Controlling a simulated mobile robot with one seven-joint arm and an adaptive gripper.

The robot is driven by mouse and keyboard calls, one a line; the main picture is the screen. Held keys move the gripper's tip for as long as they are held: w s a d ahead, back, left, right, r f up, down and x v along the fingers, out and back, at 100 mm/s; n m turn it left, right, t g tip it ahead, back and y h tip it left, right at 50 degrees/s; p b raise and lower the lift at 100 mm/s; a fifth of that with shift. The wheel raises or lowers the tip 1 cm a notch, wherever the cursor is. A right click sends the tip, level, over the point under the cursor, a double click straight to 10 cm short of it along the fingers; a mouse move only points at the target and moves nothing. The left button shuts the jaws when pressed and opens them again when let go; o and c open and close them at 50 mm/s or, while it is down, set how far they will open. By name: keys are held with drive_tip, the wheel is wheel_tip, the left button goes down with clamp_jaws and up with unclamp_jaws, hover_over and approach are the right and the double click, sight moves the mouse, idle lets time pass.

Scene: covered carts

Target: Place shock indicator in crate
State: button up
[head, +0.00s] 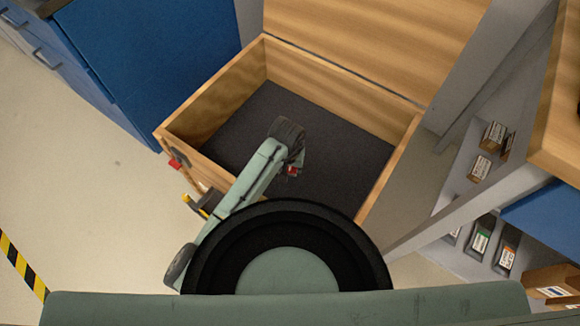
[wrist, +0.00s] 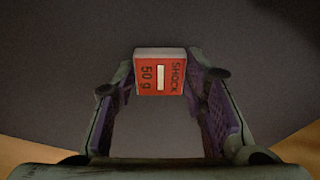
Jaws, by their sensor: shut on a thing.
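The shock indicator (wrist: 161,73) is a small red block with white edges, marked "SHOCK" and "50 g". It sits between the fingertips of my gripper (wrist: 160,88), which is shut on it. In the head view the indicator (head: 292,170) shows as a small red spot beside my gripper (head: 294,158). The wooden crate (head: 190,158) is open, with a dark grey floor. My gripper reaches in over that floor with the indicator. I cannot tell how high it is above the floor. My arm hides part of the crate's near side.
The crate's raised wooden lid (head: 380,40) stands at the back. A blue cabinet (head: 150,60) is on the left. Grey shelving (head: 455,190) with several small boxes is on the right. The crate floor (head: 330,150) that shows is bare.

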drive_tip(key=shift+f, duration=0.45)
drive_tip(key=shift+f, duration=0.1)
drive_tip(key=shift+f, duration=0.15)
drive_tip(key=o, duration=0.8)
